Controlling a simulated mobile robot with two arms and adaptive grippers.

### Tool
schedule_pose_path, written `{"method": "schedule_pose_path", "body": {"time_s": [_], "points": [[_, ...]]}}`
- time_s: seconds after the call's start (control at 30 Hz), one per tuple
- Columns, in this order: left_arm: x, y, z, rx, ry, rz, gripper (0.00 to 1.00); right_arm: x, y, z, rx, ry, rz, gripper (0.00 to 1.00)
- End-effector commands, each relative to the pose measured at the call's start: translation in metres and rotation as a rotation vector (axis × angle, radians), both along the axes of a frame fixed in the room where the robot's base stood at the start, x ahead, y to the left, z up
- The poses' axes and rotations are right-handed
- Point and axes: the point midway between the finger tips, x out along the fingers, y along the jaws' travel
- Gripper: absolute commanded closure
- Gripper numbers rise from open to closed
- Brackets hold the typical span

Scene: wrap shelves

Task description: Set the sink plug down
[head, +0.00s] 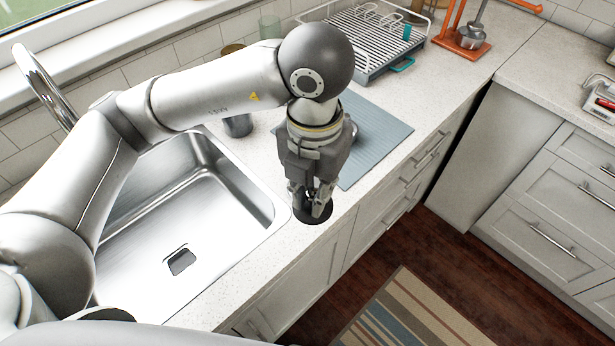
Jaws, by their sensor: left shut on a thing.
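The sink plug (314,218) is a dark round disc at the front edge of the white speckled counter (262,163), just right of the sink. My left gripper (312,203) points down from above and is shut on the top of the plug. The plug looks level and at or very close to the counter surface; I cannot tell whether it touches. The gripper's fingers hide the plug's upper middle part. My right gripper is not in view.
The steel sink (190,215) lies left of the plug. A blue-grey ribbed mat (375,137) and a dish rack (368,42) are behind right. A dark grey cup (238,126) stands behind the sink. The counter's front edge is close to the plug.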

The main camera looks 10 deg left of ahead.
Motion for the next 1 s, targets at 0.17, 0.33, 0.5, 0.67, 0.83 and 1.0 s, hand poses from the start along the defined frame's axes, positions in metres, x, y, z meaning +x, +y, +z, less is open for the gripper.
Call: {"method": "schedule_pose_path", "body": {"time_s": [0.17,0.33,0.5,0.67,0.83,1.0], "points": [[0.041,0.013,-0.017,0.001,0.007,0.008,1.0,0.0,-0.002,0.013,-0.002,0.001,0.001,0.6],[0.079,0.026,-0.038,0.004,0.007,0.005,1.0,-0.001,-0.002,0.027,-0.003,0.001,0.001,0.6],[0.102,0.032,-0.069,0.003,0.004,0.003,1.0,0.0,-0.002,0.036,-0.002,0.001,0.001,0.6],[0.113,0.034,-0.084,0.001,0.002,-0.001,1.0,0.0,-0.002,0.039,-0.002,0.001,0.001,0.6],[0.12,0.037,-0.096,0.002,0.005,-0.001,1.0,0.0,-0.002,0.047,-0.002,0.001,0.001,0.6],[0.119,0.037,-0.117,0.002,0.003,-0.002,1.0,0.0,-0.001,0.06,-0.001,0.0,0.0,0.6]]}}
